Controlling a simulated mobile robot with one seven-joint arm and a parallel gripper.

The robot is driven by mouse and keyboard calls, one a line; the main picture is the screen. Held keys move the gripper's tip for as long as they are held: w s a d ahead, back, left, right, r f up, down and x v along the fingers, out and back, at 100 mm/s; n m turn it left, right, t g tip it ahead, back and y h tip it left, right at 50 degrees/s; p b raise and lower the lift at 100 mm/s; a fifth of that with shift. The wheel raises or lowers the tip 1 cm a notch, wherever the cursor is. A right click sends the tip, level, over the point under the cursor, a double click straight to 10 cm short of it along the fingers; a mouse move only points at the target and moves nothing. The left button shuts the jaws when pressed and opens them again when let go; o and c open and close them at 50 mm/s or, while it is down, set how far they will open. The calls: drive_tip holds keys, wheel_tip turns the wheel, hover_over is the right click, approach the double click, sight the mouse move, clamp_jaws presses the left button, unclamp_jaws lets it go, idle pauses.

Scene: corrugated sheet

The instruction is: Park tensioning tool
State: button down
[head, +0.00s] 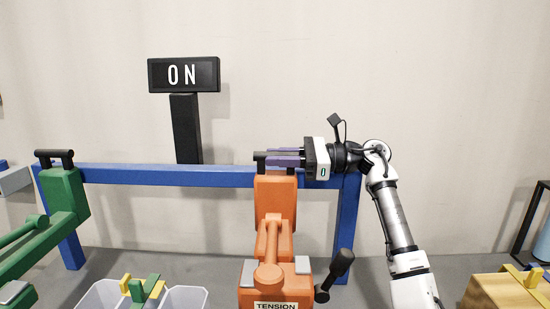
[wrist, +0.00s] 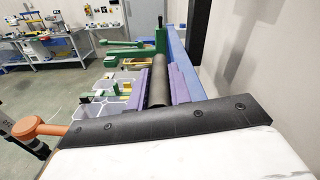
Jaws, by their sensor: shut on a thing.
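The orange tensioning tool (head: 270,240), labelled "TENSION", stands upright in front of the blue rail in the head view. It has a black crosswise handle (head: 260,156) on top and a black side lever (head: 335,275) at its lower right. My gripper (head: 285,157) reaches in from the right, and its purple fingers are shut on the black handle. In the wrist view the handle (wrist: 158,85) lies between the two fingers. I cannot tell whether the tool rests on the rail; its lower end is cut off by the frame.
A blue rail (head: 160,175) runs behind the tool. A green tool (head: 62,195) with a black handle stands at the left. A black "ON" sign (head: 184,75) is behind. Clear bins (head: 185,297) and a wooden block (head: 500,290) are low in front. Workbenches (wrist: 85,50) stand farther off.

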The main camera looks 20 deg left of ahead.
drive_tip(key=shift+d, duration=0.2)
drive_tip(key=c, duration=1.3)
unclamp_jaws()
drive_tip(key=shift+w+d, duration=0.1)
drive_tip(key=shift+d, duration=0.1)
drive_tip(key=shift+a, duration=0.1)
drive_tip(key=b+v, duration=0.2)
drive_tip(key=v, duration=1.1)
drive_tip(key=shift+d, duration=0.4)
